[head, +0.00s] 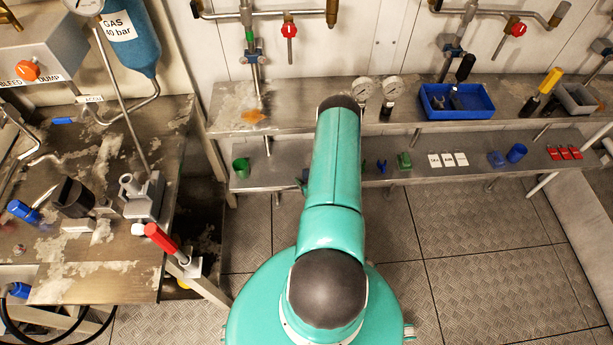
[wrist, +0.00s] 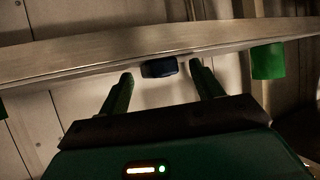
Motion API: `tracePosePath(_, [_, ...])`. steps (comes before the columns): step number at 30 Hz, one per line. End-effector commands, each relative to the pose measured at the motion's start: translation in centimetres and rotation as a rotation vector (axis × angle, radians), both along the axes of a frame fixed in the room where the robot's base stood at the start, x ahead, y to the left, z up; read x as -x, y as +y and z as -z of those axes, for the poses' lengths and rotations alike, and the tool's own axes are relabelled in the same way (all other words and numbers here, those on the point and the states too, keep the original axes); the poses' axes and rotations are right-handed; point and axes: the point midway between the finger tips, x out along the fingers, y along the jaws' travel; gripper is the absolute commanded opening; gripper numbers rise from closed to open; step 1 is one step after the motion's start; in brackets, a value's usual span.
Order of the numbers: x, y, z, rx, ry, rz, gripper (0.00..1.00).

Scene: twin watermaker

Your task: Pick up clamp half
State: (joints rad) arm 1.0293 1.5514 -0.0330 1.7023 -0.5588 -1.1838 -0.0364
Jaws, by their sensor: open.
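A small dark blue piece (wrist: 159,68), which may be the clamp half, shows at the shelf edge in the wrist view. Its shape is too dark to tell for sure. My gripper (wrist: 161,75) has its two green fingers apart, one on each side of the piece in the picture. I cannot tell whether they reach it; nothing is held. A small blue piece (head: 381,167) stands on the lower shelf just right of my arm.
The lower shelf (head: 330,178) carries a green cup (head: 240,168), a green block (head: 403,160), white and red tags and a blue cup (head: 516,153). The green cup also shows in the wrist view (wrist: 267,61). A blue tray (head: 456,101) stands above. Floor at right is clear.

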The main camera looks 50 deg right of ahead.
Motion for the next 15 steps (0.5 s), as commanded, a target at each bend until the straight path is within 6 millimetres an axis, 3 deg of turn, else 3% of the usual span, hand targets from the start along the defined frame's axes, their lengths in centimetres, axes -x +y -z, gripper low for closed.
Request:
tracePosePath(4, [0.04,0.03,-0.01,0.0,0.0,0.0,0.62])
tracePosePath(12, [0.08,0.04,-0.01,0.0,0.0,0.0,0.09])
tracePosePath(15, [0.08,0.04,-0.02,0.0,0.0,0.0,0.05])
